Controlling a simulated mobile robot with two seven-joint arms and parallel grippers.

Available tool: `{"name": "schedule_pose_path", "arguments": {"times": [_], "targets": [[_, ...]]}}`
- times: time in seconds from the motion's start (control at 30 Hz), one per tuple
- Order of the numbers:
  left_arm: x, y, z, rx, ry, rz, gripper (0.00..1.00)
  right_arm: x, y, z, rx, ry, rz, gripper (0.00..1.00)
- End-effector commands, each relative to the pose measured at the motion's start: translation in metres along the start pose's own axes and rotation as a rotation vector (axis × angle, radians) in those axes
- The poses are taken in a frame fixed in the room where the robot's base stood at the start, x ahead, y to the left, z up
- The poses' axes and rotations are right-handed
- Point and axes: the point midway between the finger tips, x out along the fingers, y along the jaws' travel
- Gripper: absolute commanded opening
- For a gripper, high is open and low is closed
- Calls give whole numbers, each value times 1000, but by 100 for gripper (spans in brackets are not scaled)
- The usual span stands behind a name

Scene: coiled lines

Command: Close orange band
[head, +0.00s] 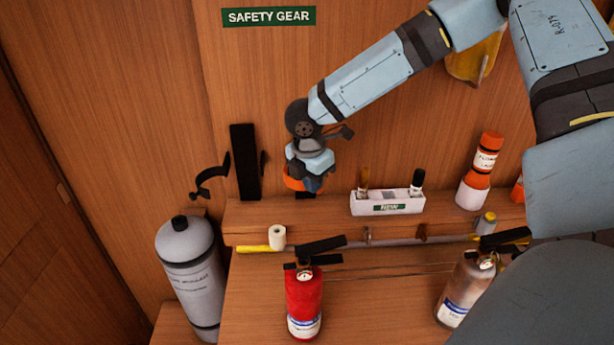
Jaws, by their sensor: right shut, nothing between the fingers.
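An orange band (292,184) shows in small part in the head view, on the wooden wall just above the shelf. My right gripper (312,187) is in front of it and hides most of it. The gripper is shut with nothing between its fingers. I cannot tell whether it touches the band, or whether the band is open or closed. To the left, a black wall bracket (243,163) has a curved black strap (210,182) standing out from its left side. My left gripper is not in view.
A wooden shelf (255,213) holds a small white "NEW" box (388,202) and an orange-and-white canister (480,170). A grey cylinder (190,275) stands at left. A red extinguisher (304,295) and a silver one (465,285) stand below the shelf.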

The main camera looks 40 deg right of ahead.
Motion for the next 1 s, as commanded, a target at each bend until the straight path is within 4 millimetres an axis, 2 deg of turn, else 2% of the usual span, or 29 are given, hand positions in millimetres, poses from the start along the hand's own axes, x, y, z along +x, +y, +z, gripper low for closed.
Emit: {"name": "schedule_pose_path", "arguments": {"times": [0.37, 1.0], "targets": [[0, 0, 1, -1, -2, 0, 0, 0, 0, 1, 0, 0, 0, 0], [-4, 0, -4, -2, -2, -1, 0, 2, -2, 14, 1, 0, -1, 0]]}}
